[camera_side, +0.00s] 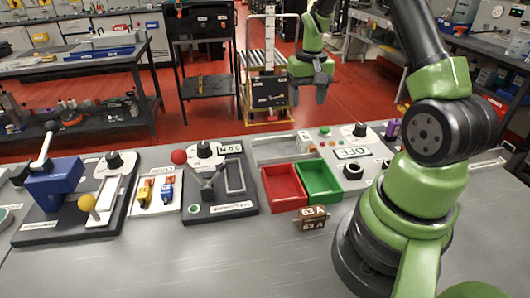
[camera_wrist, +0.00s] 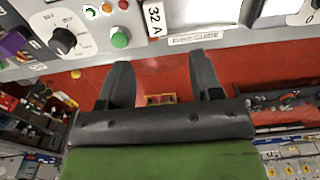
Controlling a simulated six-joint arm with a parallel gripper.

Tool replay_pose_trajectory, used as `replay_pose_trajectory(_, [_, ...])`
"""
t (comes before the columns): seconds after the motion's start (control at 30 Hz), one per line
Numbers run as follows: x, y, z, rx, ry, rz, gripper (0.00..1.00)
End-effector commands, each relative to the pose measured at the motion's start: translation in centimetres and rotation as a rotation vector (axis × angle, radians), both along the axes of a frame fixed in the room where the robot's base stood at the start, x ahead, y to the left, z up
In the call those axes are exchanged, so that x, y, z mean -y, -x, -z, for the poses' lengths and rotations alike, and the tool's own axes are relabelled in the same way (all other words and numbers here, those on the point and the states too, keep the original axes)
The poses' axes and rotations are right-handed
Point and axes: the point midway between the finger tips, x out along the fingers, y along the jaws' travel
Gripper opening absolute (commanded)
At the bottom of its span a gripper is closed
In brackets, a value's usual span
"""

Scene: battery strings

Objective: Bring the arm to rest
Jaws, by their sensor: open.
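My gripper (camera_side: 308,94) hangs in the air above and beyond the far edge of the bench, in the upper middle of the side view. Its fingers point down. In the wrist view my gripper (camera_wrist: 163,78) shows two dark fingers spread apart with nothing between them. Behind the fingers are the red floor and the panel edge. My gripper touches nothing that I can see.
The bench (camera_side: 200,270) carries a red bin (camera_side: 283,186), a green bin (camera_side: 319,180) and a brown block marked 63 A (camera_side: 312,218). A blue lever fixture (camera_side: 53,182), a battery tray (camera_side: 158,192) and a dark press fixture (camera_side: 219,187) stand left. The bench front is mostly clear.

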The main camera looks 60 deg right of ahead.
Motion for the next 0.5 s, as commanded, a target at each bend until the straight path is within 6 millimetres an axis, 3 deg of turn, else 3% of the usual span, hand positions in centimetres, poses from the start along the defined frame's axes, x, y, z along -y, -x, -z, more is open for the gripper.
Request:
replay_pose_trajectory(0.13, [-3.5,-0.9,-4.8,0.081,0.032,-0.051,0.59])
replay_pose_trajectory(0.27, [-8.4,-0.5,-9.6,0.182,0.052,-0.118,0.59])
replay_pose_trajectory(0.5, [-16.8,3.7,-15.7,0.378,0.047,-0.241,0.59])
